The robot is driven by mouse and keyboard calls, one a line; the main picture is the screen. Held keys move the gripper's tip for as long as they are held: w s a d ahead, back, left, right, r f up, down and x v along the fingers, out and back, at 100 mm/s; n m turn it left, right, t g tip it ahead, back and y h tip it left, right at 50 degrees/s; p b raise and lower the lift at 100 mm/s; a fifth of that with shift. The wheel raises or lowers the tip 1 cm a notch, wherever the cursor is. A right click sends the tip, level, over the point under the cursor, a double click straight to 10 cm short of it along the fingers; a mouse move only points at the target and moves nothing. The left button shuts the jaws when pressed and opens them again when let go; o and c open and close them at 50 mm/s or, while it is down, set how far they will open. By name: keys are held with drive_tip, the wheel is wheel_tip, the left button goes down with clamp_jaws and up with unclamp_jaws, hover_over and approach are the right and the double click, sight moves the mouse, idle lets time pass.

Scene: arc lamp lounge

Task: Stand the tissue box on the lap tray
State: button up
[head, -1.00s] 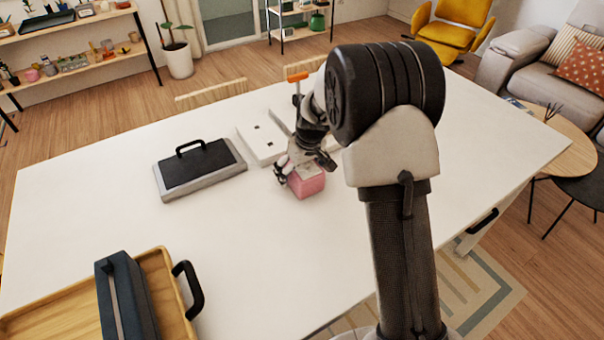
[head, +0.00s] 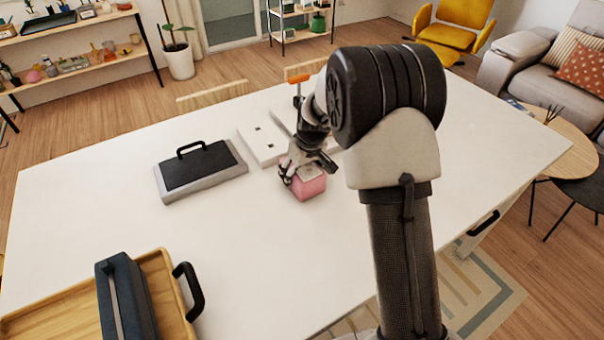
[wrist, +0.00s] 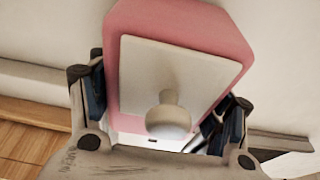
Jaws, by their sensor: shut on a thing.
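The pink tissue box (head: 309,188), with a white top panel and a pale knob-like tuft, is on or just above the white table. My gripper (wrist: 160,118) is shut on it, one finger on each side; in the head view my gripper (head: 305,172) reaches down over it. A wooden tray (head: 168,266) with a black handle lies at the lower left, partly out of frame, a long dark blue box (head: 128,290) on it. A grey slab (head: 205,184) with a black top and handle lies left of my gripper. I cannot tell which of these two is the lap tray.
A white flat block (head: 262,145) and another pale piece lie just behind my gripper on the table (head: 240,245). The table is clear between the wooden tray and the pink box. Chair backs (head: 212,94) stand at the far edge.

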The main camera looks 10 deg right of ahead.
wheel_tip(320, 180, up, 20)
drive_tip(key=p, duration=0.6)
